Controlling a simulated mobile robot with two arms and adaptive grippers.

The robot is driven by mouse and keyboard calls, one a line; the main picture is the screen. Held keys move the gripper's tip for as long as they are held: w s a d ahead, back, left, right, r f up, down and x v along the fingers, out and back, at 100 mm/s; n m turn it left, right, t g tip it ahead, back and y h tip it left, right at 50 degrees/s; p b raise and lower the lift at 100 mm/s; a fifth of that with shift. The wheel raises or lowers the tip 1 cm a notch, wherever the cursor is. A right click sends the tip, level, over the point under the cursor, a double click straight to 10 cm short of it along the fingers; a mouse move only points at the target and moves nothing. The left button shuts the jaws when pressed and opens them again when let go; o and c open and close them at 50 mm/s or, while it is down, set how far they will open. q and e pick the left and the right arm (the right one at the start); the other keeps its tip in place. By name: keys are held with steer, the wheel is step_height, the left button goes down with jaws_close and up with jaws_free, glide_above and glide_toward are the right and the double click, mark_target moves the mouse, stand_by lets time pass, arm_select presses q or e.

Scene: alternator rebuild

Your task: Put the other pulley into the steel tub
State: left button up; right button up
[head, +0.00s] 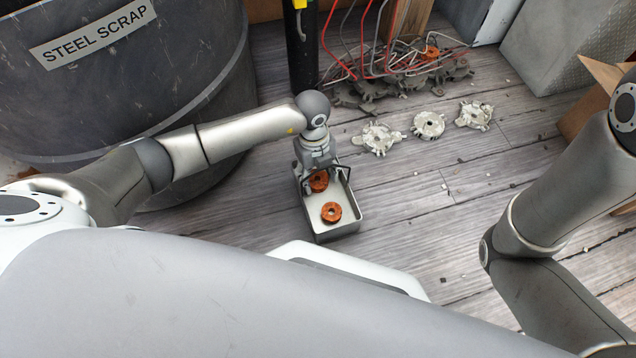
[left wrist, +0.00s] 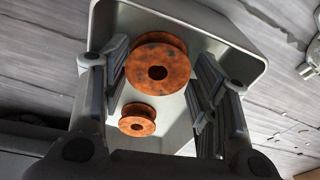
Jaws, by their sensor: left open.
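The steel tub (head: 342,233) is a small open rectangular metal tray on the plank floor. One rusty orange pulley (head: 338,213) lies in its near part. The other rusty pulley (head: 318,186) is inside the tub's far part, under my left gripper (head: 322,178). My left gripper points down into the tub with its fingers apart. In the left wrist view this pulley (left wrist: 158,52) looks larger and sits between the open fingers; I cannot tell whether it rests on the tub's floor. The first pulley (left wrist: 137,126) looks smaller there. My right gripper is out of view; only its arm shows.
A large grey bin (head: 160,80) marked STEEL SCRAP stands at the left. Several grey metal castings (head: 430,124) lie beyond the tub to the right. Red and grey wires (head: 375,45) and more parts are heaped behind. Planks right of the tub (head: 420,215) are clear.

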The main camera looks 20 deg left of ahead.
arm_select(q)
steer(key=shift+f, duration=0.1)
steer(key=c, duration=0.9)
